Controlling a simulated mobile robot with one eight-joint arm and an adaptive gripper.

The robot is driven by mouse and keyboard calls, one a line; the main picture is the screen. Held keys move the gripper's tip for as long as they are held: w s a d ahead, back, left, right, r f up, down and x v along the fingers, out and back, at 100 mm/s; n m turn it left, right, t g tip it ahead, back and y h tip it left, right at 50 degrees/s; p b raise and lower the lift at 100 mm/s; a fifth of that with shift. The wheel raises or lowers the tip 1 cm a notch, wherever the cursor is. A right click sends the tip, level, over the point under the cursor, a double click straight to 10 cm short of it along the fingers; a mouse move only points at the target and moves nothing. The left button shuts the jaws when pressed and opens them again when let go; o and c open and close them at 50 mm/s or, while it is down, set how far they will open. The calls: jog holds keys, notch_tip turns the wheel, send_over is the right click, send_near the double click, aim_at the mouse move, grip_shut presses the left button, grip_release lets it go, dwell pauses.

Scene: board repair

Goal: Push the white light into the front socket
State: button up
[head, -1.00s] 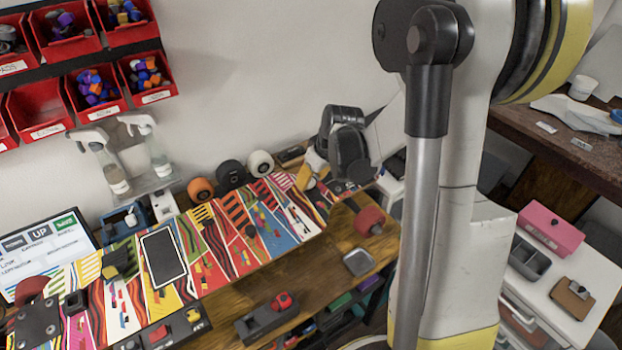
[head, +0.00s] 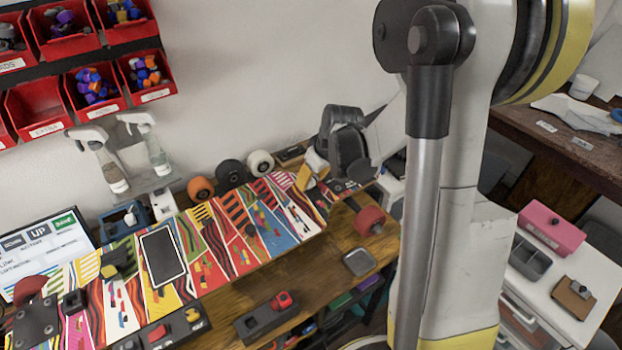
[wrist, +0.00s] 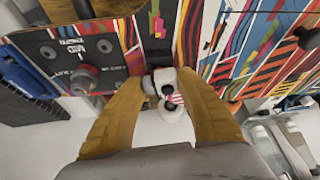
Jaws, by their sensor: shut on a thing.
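The white light (wrist: 170,88) is a small rounded white piece between my fingertips, with a striped red patch near it. My gripper (wrist: 163,82) has yellow fingers, shut on the light at the edge of the colorful board (wrist: 225,45). In the head view my gripper (head: 318,172) is at the far right end of the board (head: 262,238), and its dark wrist hides part of that area. The front socket cannot be made out; the light and fingers cover the spot. I cannot tell whether the light touches the board or sits in a socket.
A black plate marked MID (wrist: 75,58) lies beside my left finger, with a red-and-grey wheel part (wrist: 85,77) on it. A red wheel (head: 369,220) sticks out near the board's right end. Dark, orange and white wheels (head: 260,163) stand along the wall.

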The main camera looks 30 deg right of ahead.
jog(key=shift+f+b, duration=0.35)
jog(key=shift+f, duration=0.05)
dwell(0.4)
jog(key=o, duration=1.2)
jog(key=shift+o, duration=0.6)
jog(key=shift+o, duration=1.1)
jog(key=shift+r, duration=0.2)
jog(key=shift+r+p, duration=1.1)
jog(key=shift+r, duration=0.2)
